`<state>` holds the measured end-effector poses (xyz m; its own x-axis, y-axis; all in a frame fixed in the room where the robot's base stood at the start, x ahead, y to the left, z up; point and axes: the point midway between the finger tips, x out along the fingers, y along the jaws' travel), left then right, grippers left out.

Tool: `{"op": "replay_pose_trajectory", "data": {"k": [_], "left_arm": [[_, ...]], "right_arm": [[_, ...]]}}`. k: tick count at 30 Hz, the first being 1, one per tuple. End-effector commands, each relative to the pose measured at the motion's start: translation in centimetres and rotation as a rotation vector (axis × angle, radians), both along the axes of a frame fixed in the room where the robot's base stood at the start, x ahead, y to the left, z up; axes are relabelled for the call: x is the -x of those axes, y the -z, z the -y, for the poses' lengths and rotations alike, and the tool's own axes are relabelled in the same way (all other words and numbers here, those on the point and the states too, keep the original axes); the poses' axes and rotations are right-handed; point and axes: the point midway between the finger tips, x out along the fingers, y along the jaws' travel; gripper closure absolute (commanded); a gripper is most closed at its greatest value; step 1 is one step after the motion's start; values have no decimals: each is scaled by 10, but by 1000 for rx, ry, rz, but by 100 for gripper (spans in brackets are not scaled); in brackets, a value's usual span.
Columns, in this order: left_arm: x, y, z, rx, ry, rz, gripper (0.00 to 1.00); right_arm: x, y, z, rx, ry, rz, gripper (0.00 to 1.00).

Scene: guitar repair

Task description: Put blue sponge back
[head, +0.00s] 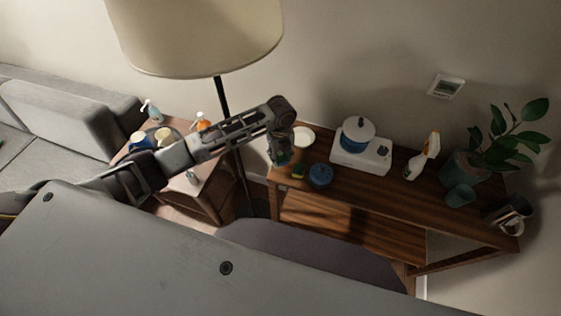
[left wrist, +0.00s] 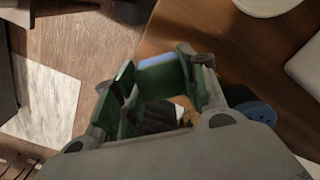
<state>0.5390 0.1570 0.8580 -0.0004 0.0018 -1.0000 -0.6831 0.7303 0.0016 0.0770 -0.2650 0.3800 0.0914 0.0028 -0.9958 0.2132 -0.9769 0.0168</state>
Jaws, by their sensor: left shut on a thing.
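My left gripper (head: 281,160) hangs over the left end of the wooden console table (head: 390,200). In the left wrist view its two green-padded fingers (left wrist: 158,88) are shut on a small block with a pale blue face, which I take for the blue sponge (left wrist: 160,76). The fingers hide part of it. In the head view the sponge is too small and covered to make out clearly. The block shows above the table's edge in the wrist view; I cannot tell whether it touches the top. My right gripper is not in view.
Further right stand a white appliance (head: 361,152), a spray bottle (head: 422,158) and a potted plant (head: 465,167). A lamp pole (head: 238,150) rises left of the table.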

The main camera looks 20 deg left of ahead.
Motion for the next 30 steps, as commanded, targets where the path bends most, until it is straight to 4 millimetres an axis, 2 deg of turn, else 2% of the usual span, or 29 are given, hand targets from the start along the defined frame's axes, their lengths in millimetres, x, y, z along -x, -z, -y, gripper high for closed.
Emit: {"op": "replay_pose_trajectory", "data": {"k": [12, 24, 30], "left_arm": [[0, 4, 0, 1, 1, -1, 80], [0, 38, 0, 1, 0, -1, 80], [0, 40, 0, 0, 1, 0, 80]], "right_arm": [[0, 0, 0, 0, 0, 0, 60], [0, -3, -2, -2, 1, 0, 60], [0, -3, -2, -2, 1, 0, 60]]}}
